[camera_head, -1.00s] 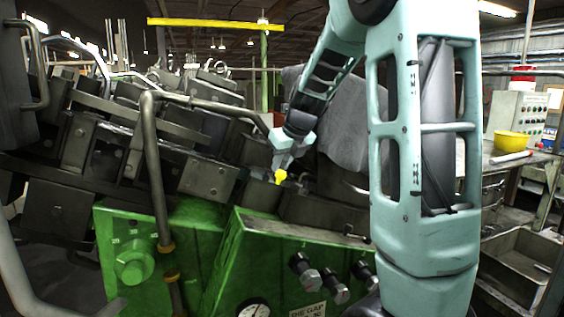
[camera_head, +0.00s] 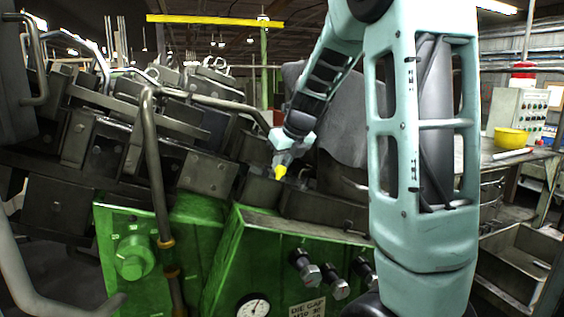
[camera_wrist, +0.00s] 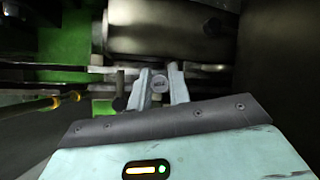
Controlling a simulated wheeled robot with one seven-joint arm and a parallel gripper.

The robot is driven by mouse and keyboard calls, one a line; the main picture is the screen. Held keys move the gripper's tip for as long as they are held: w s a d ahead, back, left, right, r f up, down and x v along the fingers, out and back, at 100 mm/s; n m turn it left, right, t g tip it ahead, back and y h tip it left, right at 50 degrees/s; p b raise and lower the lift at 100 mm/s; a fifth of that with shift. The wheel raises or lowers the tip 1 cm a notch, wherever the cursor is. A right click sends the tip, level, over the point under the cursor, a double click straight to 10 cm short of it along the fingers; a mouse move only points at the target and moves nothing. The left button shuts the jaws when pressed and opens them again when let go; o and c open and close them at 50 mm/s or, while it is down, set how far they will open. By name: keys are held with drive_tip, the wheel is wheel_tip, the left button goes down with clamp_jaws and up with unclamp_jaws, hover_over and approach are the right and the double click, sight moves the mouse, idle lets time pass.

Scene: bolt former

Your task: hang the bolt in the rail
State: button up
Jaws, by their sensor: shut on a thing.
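My gripper (camera_wrist: 163,88) is shut on the bolt (camera_wrist: 159,84), whose round grey head shows between the two pale fingers in the wrist view. The bolt's shank is hidden below its head. Thin dark parallel bars (camera_wrist: 62,67), which look like the rail, run across just beyond the fingers. I cannot tell whether the bolt touches them. In the head view my gripper (camera_head: 282,160) points down at the machine's dark blocks, with a yellow piece (camera_head: 280,172) at its tip. The bolt cannot be made out clearly there.
A dark upright peg (camera_wrist: 118,88) stands close left of the fingers. A thick metal cylinder (camera_wrist: 165,30) lies beyond them. The green machine housing (camera_head: 220,250) with a gauge (camera_head: 253,307) is in front. A bent pipe (camera_head: 153,160) rises at left. A yellow bowl (camera_head: 510,138) sits on the right bench.

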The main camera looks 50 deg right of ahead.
drive_tip(key=shift+f, duration=0.1)
idle(0.3)
drive_tip(key=o, duration=0.9)
drive_tip(key=shift+a, duration=0.1)
